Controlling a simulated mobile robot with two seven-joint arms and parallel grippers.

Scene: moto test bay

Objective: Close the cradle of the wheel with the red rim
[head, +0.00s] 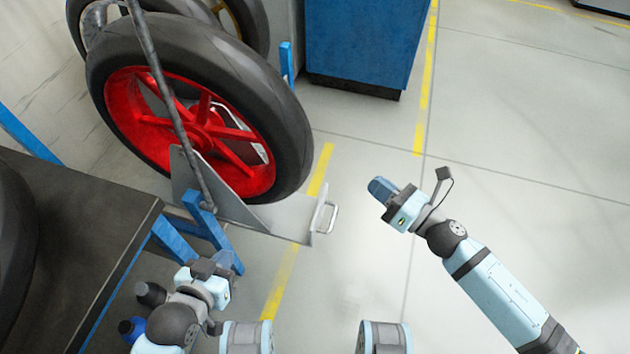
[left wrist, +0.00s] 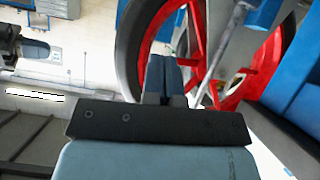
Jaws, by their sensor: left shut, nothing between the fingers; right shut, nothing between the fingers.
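The wheel with the red rim (head: 205,132) and black tyre stands tilted in the head view, left of the middle. Its grey metal cradle (head: 285,218) is under it, with a plate reaching out to the right past the tyre. A light handle (head: 324,214) is on the plate's outer end. My left gripper (head: 222,263) is shut and empty, below the cradle and apart from the handle. In the left wrist view its fingers (left wrist: 163,75) are together, with the red rim (left wrist: 240,95) behind them. My right gripper (head: 380,188) is shut and empty, right of the handle and apart from it.
A dark bench (head: 75,225) with blue legs is at the left, close to my left arm. Another wheel (head: 245,22) stands behind the red-rimmed one. A blue cabinet (head: 365,40) is at the back. The floor (head: 520,170) on the right is clear.

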